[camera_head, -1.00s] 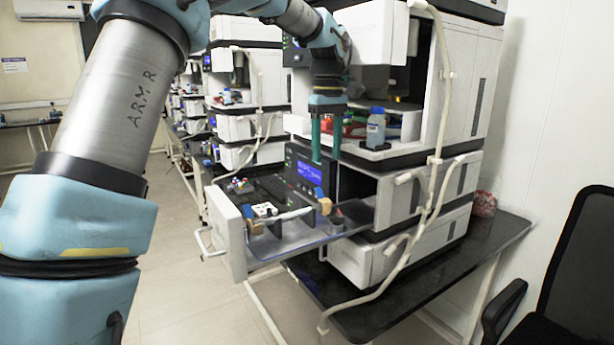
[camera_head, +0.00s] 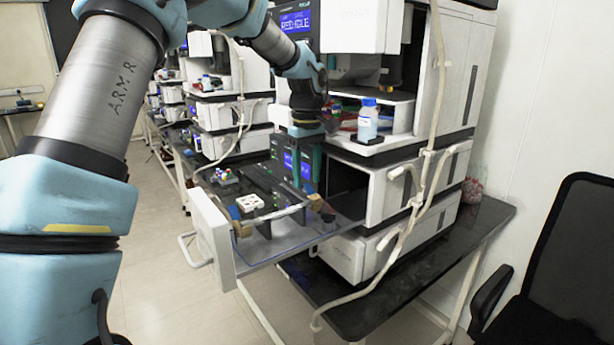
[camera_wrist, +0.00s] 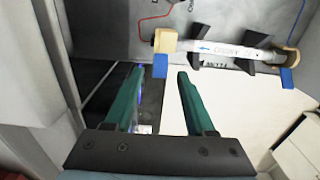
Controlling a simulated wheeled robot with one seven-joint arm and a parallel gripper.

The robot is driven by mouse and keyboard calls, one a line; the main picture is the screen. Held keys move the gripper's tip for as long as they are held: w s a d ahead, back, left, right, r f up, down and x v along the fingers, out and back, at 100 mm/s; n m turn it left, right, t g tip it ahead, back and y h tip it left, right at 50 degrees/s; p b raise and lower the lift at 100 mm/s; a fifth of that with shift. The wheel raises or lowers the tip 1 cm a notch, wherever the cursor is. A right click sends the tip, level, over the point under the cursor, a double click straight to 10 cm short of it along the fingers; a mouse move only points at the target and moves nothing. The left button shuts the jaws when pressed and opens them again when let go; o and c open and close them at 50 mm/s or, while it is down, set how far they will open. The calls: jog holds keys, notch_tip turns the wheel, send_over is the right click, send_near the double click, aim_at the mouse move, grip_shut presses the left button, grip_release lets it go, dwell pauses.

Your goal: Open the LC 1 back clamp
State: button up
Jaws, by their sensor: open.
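The LC 1 drawer (camera_head: 216,243) is pulled out. A white column (camera_head: 276,214) lies across it, held by a tan clamp at each end. The back clamp (camera_head: 315,200), nearer the machine body, has a blue tab. In the wrist view the clamp (camera_wrist: 165,42) closer to my gripper, apparently the back one, has its blue tab (camera_wrist: 160,67) just beyond and between my fingertips. The far clamp (camera_wrist: 290,58) is at right with its own blue tab. My gripper (camera_head: 296,172), with two green fingers, is open and empty above the drawer's inner end; contact cannot be told.
The machine body (camera_head: 400,185) stands close behind and right of my gripper. A blue-capped bottle (camera_head: 368,122) sits on the shelf above. White hoses (camera_head: 425,170) hang at the right. Open floor lies front left.

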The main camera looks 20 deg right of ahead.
jog(key=shift+f, duration=0.75)
jog(key=shift+c, duration=0.3)
grip_shut()
